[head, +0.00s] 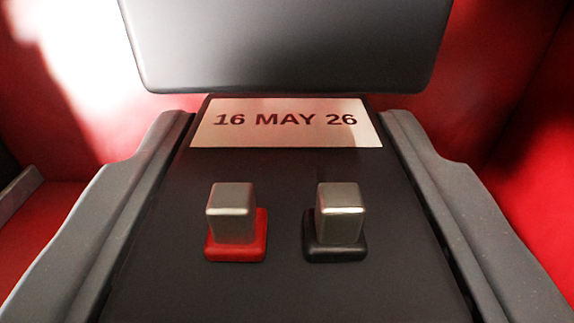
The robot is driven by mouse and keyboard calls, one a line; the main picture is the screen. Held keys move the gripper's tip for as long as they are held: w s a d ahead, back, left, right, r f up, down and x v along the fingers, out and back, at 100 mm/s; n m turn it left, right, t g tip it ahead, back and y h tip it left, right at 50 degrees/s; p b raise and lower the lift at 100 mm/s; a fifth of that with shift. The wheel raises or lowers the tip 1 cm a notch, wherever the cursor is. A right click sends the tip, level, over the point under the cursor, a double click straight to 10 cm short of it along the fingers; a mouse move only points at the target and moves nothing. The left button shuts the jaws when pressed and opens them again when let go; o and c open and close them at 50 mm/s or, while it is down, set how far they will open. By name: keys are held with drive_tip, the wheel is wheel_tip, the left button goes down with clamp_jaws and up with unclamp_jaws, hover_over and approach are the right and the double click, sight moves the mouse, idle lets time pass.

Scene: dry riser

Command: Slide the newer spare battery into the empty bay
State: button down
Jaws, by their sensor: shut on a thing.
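A dark battery (285,200) fills the middle of the head view. Its pale label (286,124) reads "16 MAY 26". It has two metal terminals, one on a red base (236,250) at left and one on a black base (335,248) at right. My gripper (285,215) is shut on this battery, with one grey finger along its left side and the other along its right side. The empty bay and any other battery cannot be made out here.
A grey block-shaped part (285,45) spans the top of the view, just beyond the label. Red surfaces (490,60) lie behind and to both sides, with bright glare at upper left. A grey edge (18,195) shows at far left.

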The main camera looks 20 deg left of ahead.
drive_tip(key=shift+x, duration=1.15)
drive_tip(key=c, duration=0.6)
unclamp_jaws()
drive_tip(key=p+v, duration=0.2)
drive_tip(key=v, duration=1.2)
drive_tip(key=shift+w, duration=0.1)
drive_tip(key=d+r+m+h+p, duration=0.1)
drive_tip(key=d+r, duration=0.2)
drive_tip(key=r, duration=0.4)
drive_tip(key=s+d+r+g+h, duration=0.1)
drive_tip(key=d+r, duration=0.3)
drive_tip(key=r, duration=0.4)
drive_tip(key=d+r+m+h+p, duration=0.1)
drive_tip(key=d+r, duration=0.2)
drive_tip(key=r, duration=0.4)
drive_tip(key=s+d+r+h, duration=0.1)
drive_tip(key=s+d+r, duration=0.3)
drive_tip(key=s+r, duration=0.2)
drive_tip(key=s+d+r+m+g+h, duration=0.1)
drive_tip(key=s+d+r, duration=0.3)
drive_tip(key=s+r, duration=0.3)
wheel_tip(320, 180, up, 2)
drive_tip(key=shift+s+d+r+p, duration=0.15)
drive_tip(key=shift+s+d+p, duration=0.05)
drive_tip(key=shift+p, duration=0.15)
